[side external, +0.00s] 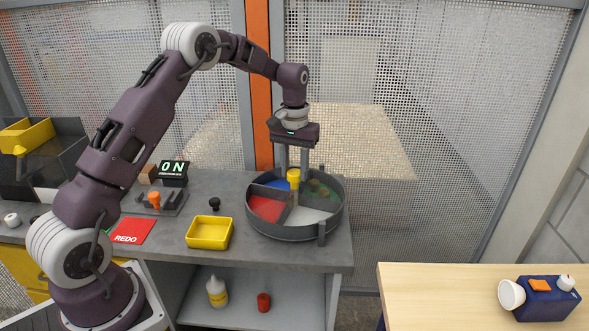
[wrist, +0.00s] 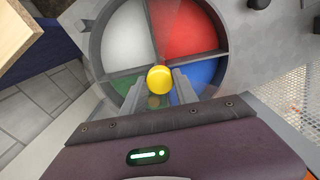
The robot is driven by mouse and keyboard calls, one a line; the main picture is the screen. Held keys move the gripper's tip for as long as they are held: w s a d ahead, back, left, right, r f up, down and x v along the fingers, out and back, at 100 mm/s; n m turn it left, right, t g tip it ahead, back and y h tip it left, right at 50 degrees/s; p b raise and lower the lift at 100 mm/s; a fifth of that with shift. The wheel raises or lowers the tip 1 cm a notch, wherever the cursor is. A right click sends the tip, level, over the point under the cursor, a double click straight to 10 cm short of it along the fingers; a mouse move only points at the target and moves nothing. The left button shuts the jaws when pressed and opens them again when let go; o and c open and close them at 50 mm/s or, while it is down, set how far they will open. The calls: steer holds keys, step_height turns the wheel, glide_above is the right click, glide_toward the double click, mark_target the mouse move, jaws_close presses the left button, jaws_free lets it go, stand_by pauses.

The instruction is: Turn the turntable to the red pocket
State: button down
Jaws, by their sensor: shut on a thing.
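The grey round turntable (side external: 283,236) stands at the right end of the grey bench. Dividers split it into a red pocket (side external: 265,208) at front left, a white pocket (side external: 305,216) at front right, a blue pocket (side external: 279,184) behind left and a green pocket (side external: 322,190) behind right. A grey upright tab (side external: 322,234) stands at the rim by the white pocket. My gripper (side external: 293,171) points down, shut on the yellow knob (wrist: 159,79) at the turntable's centre. In the wrist view, the red pocket (wrist: 182,28) is at upper right.
A yellow tray (side external: 209,233), a black knob (side external: 215,204), a red REDO card (side external: 134,231) and an orange-handled lever (side external: 155,199) lie left of the turntable. A black display (side external: 174,170) reads "ON". A wooden table (side external: 430,290) stands at front right, across a gap.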

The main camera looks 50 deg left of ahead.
steer(key=shift+r+m, duration=0.1)
steer(key=shift+m, duration=2.9)
steer(key=c, duration=0.9)
jaws_free()
steer(key=shift+c, duration=0.2)
step_height(320, 180, up, 7)
